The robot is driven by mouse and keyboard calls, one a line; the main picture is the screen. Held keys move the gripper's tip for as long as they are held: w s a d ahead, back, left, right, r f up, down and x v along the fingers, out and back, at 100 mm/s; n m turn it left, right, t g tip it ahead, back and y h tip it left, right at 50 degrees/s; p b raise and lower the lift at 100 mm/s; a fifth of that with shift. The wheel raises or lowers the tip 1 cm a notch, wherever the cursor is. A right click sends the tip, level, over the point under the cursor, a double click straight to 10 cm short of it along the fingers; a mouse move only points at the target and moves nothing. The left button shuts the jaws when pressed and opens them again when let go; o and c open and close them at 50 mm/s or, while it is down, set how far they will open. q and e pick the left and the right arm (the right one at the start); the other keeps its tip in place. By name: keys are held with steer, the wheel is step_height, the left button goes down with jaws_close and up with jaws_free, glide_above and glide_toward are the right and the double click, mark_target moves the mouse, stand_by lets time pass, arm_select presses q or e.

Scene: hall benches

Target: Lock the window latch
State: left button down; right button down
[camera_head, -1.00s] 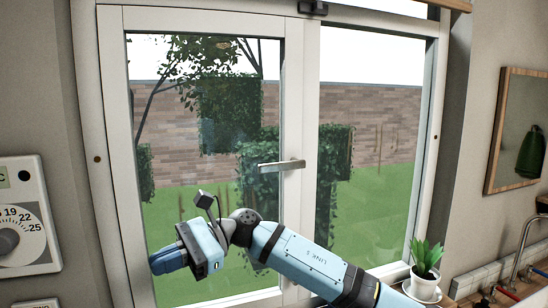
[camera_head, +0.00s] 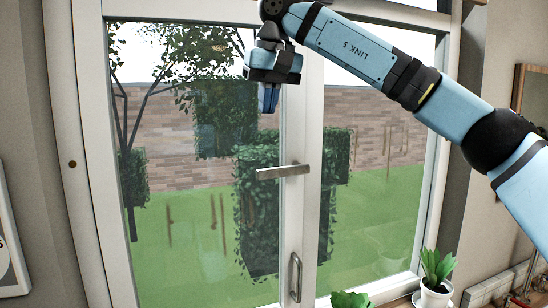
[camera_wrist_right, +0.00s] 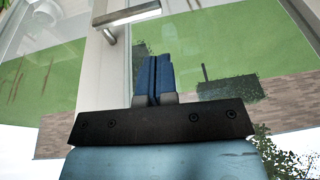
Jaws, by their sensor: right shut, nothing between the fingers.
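The window latch (camera_head: 284,171) is a silver lever on the middle upright of the white window frame (camera_head: 305,215). It lies nearly level, pointing left over the pane. It also shows at the top of the right wrist view (camera_wrist_right: 127,14). My right gripper (camera_head: 268,110) hangs above the latch, blue fingers pointing down, apart from it. In the right wrist view its fingers (camera_wrist_right: 152,58) are together, with nothing between them. My left gripper is out of view.
A vertical pull handle (camera_head: 295,278) sits lower on the same upright. A potted plant (camera_head: 436,268) stands at lower right, with another plant (camera_head: 351,300) at the bottom edge. A wood-framed mirror (camera_head: 532,90) hangs on the right wall.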

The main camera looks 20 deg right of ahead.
steer(key=shift+s+d+r+t+h, duration=0.1)
steer(key=shift+d+r+t+h, duration=0.1)
steer(key=shift+d+r, duration=0.4)
steer(key=shift+s+d+r+t+h, duration=0.1)
steer(key=shift+d+r+h, duration=0.2)
steer(key=shift+r, duration=0.35)
steer(key=shift+f, duration=0.1)
steer(key=p, duration=0.2)
glide_toward(280, 169)
steer(key=a+x, duration=0.1)
steer(key=x, duration=0.6)
steer(key=shift+w+a, duration=0.2)
steer(key=shift+w, duration=0.15)
steer(key=shift+f, duration=0.1)
